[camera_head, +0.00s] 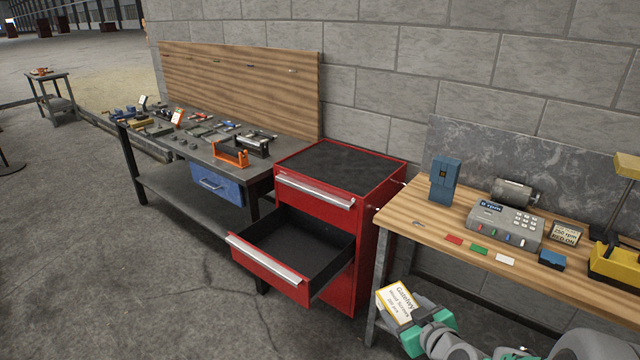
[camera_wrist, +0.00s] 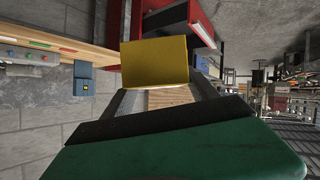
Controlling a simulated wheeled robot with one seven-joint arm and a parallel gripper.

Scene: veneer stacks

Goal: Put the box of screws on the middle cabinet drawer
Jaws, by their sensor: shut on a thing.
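The box of screws (camera_head: 396,299) is a small box with a white, yellow-edged label. My gripper (camera_head: 425,327), with green parts, is shut on it near the bottom of the head view. In the wrist view the yellow box (camera_wrist: 155,63) sits between the fingers (camera_wrist: 160,100). The red cabinet (camera_head: 368,240) stands left of the box and beyond it. Its middle drawer (camera_head: 290,255) is pulled out and its dark inside looks empty. The box is held to the right of this drawer, apart from it. The top drawer (camera_head: 315,193) is shut.
A wooden table (camera_head: 400,213) to the right holds a blue box (camera_head: 445,180), a grey device (camera_head: 503,226) and a yellow tool (camera_head: 615,262). A dark workbench (camera_head: 200,150) with several tools stands left of the cabinet. The floor (camera_head: 150,270) in front is clear.

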